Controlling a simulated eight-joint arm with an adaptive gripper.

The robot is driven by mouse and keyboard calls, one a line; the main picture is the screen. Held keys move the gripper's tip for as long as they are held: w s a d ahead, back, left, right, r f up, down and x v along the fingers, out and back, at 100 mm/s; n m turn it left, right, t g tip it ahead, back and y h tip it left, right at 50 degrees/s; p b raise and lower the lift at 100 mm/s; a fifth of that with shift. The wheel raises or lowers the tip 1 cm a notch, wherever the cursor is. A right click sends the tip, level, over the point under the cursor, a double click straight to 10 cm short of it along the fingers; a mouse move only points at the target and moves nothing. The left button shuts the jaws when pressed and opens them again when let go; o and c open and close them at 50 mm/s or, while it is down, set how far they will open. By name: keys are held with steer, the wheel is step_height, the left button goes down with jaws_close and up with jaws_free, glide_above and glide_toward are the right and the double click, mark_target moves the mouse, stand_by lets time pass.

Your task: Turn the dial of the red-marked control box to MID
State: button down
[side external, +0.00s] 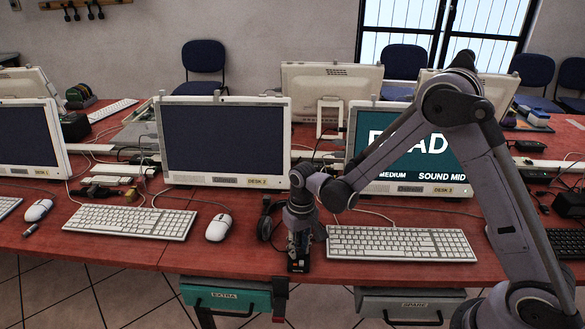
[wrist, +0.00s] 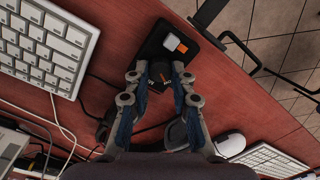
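A small black control box (wrist: 166,34) lies at the table's front edge in the wrist view. A white square and an orange-red square show on its top. A dark dial (wrist: 160,71) with an orange mark sits between the fingertips of my gripper (wrist: 160,76). The fingers are apart, one on each side of the dial, and I cannot see firm contact. In the side view my gripper (side external: 299,243) points down over the black box (side external: 298,266), hiding its dial. The dial's setting is not readable.
A keyboard (side external: 400,244) lies close right of the box, and a white mouse (side external: 218,228) lies to the left. A monitor (side external: 408,150), partly behind my arm, shows "MEDIUM" and "SOUND MID". Drawers hang below the table edge.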

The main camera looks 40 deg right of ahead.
mark_target(301, 251)
steer(key=shift+m, duration=0.3)
steer(key=m, duration=0.5)
steer(key=shift+m, duration=0.3)
steer(key=m, duration=0.5)
steer(key=shift+m, duration=0.4)
stand_by(0.3)
steer(key=c, duration=1.1)
jaws_free()
steer(key=r, duration=1.2)
steer(key=shift+s+d, duration=0.1)
steer(key=shift+s, duration=0.1)
